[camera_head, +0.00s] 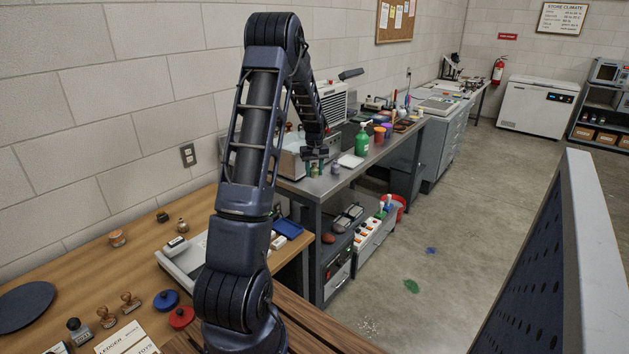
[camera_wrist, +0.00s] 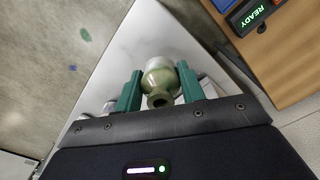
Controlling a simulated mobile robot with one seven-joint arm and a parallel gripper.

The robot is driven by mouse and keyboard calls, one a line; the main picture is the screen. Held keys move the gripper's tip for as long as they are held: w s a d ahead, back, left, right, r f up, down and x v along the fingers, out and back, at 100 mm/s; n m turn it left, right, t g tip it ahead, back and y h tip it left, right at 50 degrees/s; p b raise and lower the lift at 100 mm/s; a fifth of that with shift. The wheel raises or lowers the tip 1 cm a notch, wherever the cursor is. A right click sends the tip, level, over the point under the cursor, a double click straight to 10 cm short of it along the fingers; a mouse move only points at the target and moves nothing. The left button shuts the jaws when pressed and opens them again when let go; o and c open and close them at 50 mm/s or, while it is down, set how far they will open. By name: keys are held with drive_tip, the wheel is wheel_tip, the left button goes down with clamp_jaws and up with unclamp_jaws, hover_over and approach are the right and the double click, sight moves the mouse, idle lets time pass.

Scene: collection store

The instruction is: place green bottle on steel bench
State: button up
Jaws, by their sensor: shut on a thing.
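A small olive-green bottle (camera_wrist: 161,78) with a round body and narrow neck sits between the two teal fingers of my gripper (camera_wrist: 158,88) in the wrist view. The gripper is shut on it. In the head view, my gripper (camera_head: 315,154) is over the near end of the steel bench (camera_head: 325,186), with the green bottle (camera_head: 314,170) below it. The pale bench top (camera_wrist: 135,42) lies behind the bottle in the wrist view. I cannot tell whether the bottle's base touches the bench.
A small grey jar (camera_head: 336,168) stands just right of the bottle. A white tray (camera_head: 351,160) and a larger green pump bottle (camera_head: 361,142) stand farther along the bench. A wooden table (camera_head: 135,262) with stamps adjoins at left. Bare bench shows near the front edge.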

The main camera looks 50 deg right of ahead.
sight(314, 164)
drive_tip(key=shift+f, duration=2.2)
drive_tip(key=shift+f, duration=0.15)
drive_tip(key=o, duration=1)
drive_tip(key=shift+o, duration=0.2)
wheel_tip(314, 164, up, 12)
drive_tip(key=shift+a+r, duration=0.1)
drive_tip(key=shift+r, duration=0.1)
